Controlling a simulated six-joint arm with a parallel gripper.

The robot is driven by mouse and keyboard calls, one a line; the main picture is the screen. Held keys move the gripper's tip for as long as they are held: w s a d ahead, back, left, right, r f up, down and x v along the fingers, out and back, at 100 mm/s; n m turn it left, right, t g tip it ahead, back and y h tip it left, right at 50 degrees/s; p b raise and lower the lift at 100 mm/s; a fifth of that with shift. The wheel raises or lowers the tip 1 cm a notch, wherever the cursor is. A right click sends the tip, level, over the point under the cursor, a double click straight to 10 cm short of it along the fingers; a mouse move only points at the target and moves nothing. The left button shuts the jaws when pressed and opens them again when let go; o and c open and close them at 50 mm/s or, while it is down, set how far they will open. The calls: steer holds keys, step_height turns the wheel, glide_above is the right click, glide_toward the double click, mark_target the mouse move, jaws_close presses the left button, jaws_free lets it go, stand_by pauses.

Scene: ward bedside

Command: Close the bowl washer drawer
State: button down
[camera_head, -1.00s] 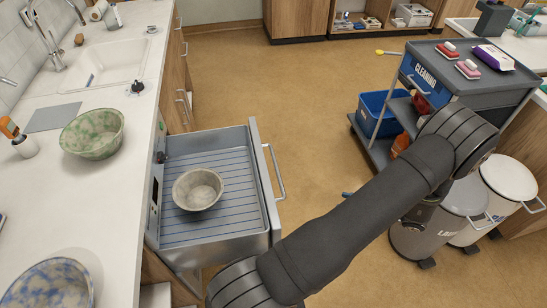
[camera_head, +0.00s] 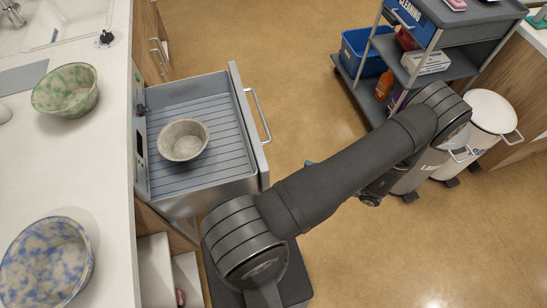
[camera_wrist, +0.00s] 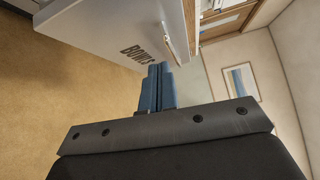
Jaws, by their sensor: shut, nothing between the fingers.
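The bowl washer drawer (camera_head: 222,177) is pulled out from the counter in the head view, with a ribbed blue-grey floor. A beige-grey bowl (camera_head: 183,140) sits upright in it. Its front carries a bar handle (camera_head: 259,116) on the outer side. In the wrist view the grey drawer front (camera_wrist: 110,30) is marked "BOWLS", with the handle (camera_wrist: 166,40) beyond my fingers. My gripper (camera_wrist: 158,68) has its blue fingers together and empty, pointing toward that front. A gap to it cannot be judged. In the head view my arm hides most of the gripper.
A green-speckled bowl (camera_head: 65,91) and a blue-speckled bowl (camera_head: 46,262) stand on the white counter (camera_head: 110,190). A cleaning cart (camera_head: 455,68) and lidded bins (camera_head: 490,112) stand to the right. The floor between drawer and cart is clear.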

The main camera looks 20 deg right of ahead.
steer(key=w+a+n, duration=0.1)
steer(key=w+a, duration=0.5)
steer(key=a, duration=0.5)
steer(key=shift+w+a, duration=0.3)
steer(key=shift+w, duration=0.1)
steer(key=shift+f, duration=0.1)
steer(key=a, duration=2.7)
steer(key=shift+a, duration=0.4)
steer(key=shift+d, duration=0.1)
